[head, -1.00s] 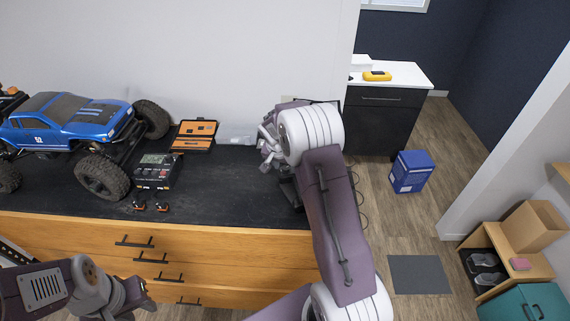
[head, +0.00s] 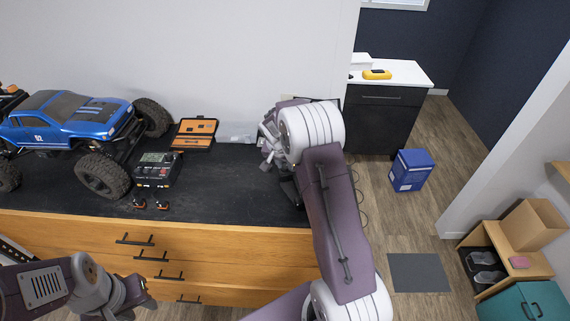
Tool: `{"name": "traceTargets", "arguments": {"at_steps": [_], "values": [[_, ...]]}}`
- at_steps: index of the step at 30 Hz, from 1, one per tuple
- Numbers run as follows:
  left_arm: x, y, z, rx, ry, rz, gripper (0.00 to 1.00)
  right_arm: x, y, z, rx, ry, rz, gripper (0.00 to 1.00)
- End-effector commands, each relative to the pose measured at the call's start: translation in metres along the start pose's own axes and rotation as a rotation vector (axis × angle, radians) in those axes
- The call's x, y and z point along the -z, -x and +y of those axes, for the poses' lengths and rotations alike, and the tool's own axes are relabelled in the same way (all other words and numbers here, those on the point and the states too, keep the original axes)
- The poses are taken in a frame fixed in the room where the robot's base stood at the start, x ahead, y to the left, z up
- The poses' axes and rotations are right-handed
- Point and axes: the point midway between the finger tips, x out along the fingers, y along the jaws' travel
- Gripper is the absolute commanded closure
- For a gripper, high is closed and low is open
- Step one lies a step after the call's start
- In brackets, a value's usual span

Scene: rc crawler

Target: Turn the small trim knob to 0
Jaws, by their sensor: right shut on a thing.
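My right gripper (head: 268,148) is at the right end of the dark bench top, partly hidden by its own wrist. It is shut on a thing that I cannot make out. A dark object (head: 291,191) shows just below the wrist, mostly covered by my arm. No small trim knob or its setting can be made out. My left gripper (head: 138,293) hangs low in front of the drawers, away from the bench top. Its fingers are too unclear to tell open from shut.
A blue RC crawler (head: 70,118) stands on the bench (head: 235,190) at left. Next to it are a black device with a display (head: 157,172), small orange-and-black connectors (head: 150,204) and an open orange-lined case (head: 195,134). The bench middle is clear. A blue box (head: 410,170) stands on the floor.

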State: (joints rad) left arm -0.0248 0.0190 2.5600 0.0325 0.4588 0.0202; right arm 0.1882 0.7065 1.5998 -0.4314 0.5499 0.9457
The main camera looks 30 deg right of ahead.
Motion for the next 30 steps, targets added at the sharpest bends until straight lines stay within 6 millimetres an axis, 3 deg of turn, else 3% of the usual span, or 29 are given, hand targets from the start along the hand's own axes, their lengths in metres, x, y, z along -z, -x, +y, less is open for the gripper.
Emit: {"name": "traceTargets", "arguments": {"at_steps": [11, 23, 26, 30], "values": [[0.001, 0.008, 0.0, 0.0, 0.0, 0.0, 0.64, 0.001, 0.002, 0.001, 0.037, 0.087, 0.0, 1.0], [0.004, 0.04, 0.001, 0.0, 0.0, 0.0, 0.64, 0.003, 0.002, 0.005, 0.17, 0.402, 0.0, 1.0], [0.004, 0.036, 0.001, 0.0, 0.0, 0.0, 0.64, 0.002, -0.001, 0.005, 0.207, 0.488, 0.001, 1.0], [0.002, 0.017, 0.0, 0.0, 0.0, 0.0, 0.64, 0.001, -0.007, 0.006, 0.257, 0.61, 0.004, 1.0]]}}
